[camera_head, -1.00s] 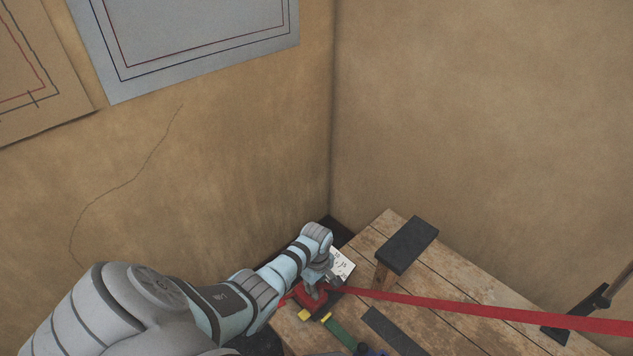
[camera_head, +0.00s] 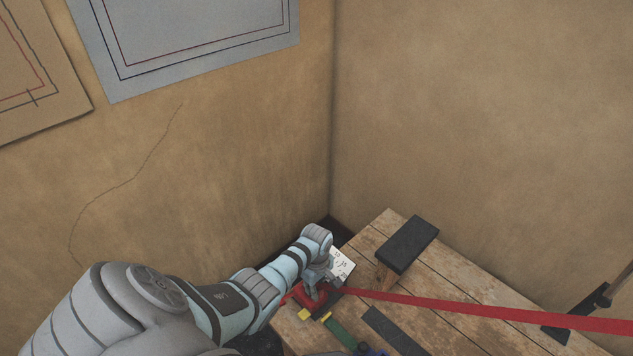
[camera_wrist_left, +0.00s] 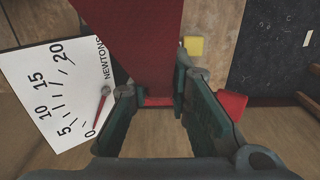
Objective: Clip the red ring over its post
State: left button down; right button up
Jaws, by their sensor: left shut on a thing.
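My left gripper (camera_head: 320,290) reaches down at the near left part of the wooden bench and is shut on the red ring. In the left wrist view, a red piece (camera_wrist_left: 158,101) shows between the fingers, and a wide red band (camera_wrist_left: 135,40) runs up from there. The ring's shape is mostly hidden by the fingers. In the head view, a long red strap (camera_head: 480,309) runs taut from beside the gripper to the right edge. Another red part (camera_wrist_left: 232,104) lies just right of the fingers. I cannot make out the red ring's post. My right gripper is out of view.
A white newton gauge card (camera_wrist_left: 60,90) stands beside the gripper, its red needle near 0. A wooden upright with a black top (camera_head: 408,243) stands behind. A green strap (camera_head: 340,334), a yellow piece (camera_head: 304,314) and a dark strip (camera_head: 392,331) lie in front. Walls close the corner.

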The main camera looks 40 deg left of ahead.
pick_arm(q)
jog(key=shift+f+b, duration=1.45)
jog(key=shift+f, duration=0.4)
jog(key=c, duration=1.4)
grip_release()
jog(key=shift+r, duration=0.1)
notch_tip(320, 180, up, 12)
jog(key=shift+f, duration=0.1)
